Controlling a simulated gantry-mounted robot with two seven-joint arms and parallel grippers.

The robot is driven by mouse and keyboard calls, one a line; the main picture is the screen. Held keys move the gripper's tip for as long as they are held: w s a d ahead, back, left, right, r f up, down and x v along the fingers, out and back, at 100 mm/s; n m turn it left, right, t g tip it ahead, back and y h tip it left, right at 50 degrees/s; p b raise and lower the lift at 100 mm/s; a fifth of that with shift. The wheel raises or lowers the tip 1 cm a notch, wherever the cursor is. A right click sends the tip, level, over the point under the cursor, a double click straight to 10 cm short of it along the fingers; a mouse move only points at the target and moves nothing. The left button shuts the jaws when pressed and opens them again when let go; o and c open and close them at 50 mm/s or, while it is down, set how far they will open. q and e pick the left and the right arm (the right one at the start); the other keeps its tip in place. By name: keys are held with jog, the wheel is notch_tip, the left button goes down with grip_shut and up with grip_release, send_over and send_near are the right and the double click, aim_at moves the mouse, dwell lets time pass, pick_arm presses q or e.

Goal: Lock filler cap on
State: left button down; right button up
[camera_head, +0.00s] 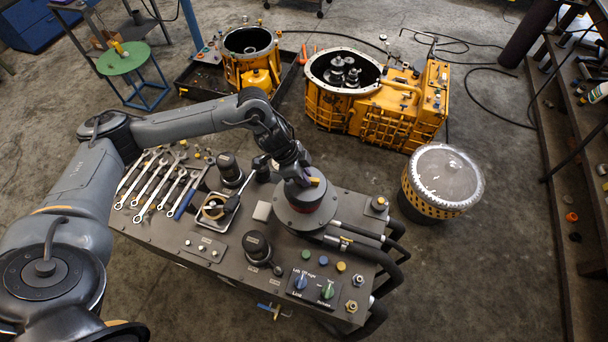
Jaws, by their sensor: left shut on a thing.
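My left gripper (304,180) reaches in from the left and points down onto the top of a dark round filler housing (302,217) on the workbench. It is shut on a small part there, most likely the filler cap. The gripper hides most of that part, so I cannot tell how it is seated. A small yellow and purple patch shows beside the fingers. My right gripper is not in view.
The grey bench (190,232) carries wrenches (152,186), a small tray (213,207), black knobs and a control panel (314,284). Thick black hoses (375,254) leave the housing at right. Yellow transmission casings (385,115) and a drum (444,180) stand on the floor beyond.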

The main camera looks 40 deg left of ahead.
pick_arm(q)
jog(key=shift+f, duration=0.15)
jog(key=shift+f, duration=0.35)
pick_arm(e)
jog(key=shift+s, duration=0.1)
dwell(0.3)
